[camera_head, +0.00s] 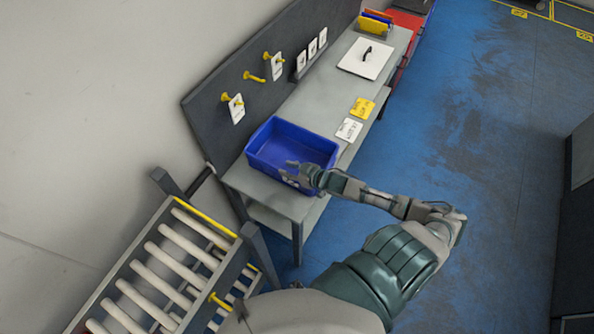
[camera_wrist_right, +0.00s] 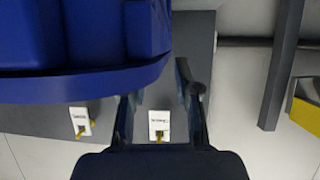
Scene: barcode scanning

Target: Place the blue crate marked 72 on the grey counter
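The blue crate (camera_head: 285,143) sits upright and empty on the grey counter (camera_head: 258,188), near the counter's near end. No number 72 can be read on it. My right gripper (camera_head: 294,173) is at the crate's near right corner, its fingers spread, close to the wall. In the right wrist view the crate (camera_wrist_right: 85,60) fills the upper left. The right gripper's fingers (camera_wrist_right: 160,105) are apart there, with a gap between them, and one passes behind the crate's edge. Whether they touch the crate is hard to tell. My left gripper is out of view.
A dark back panel with yellow hooks (camera_head: 254,76) and white cards stands behind the counter. Yellow (camera_head: 362,108) and white cards (camera_head: 348,130) and a white board (camera_head: 365,58) lie farther along. A roller rack (camera_head: 165,265) stands at lower left. Blue floor lies open at right.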

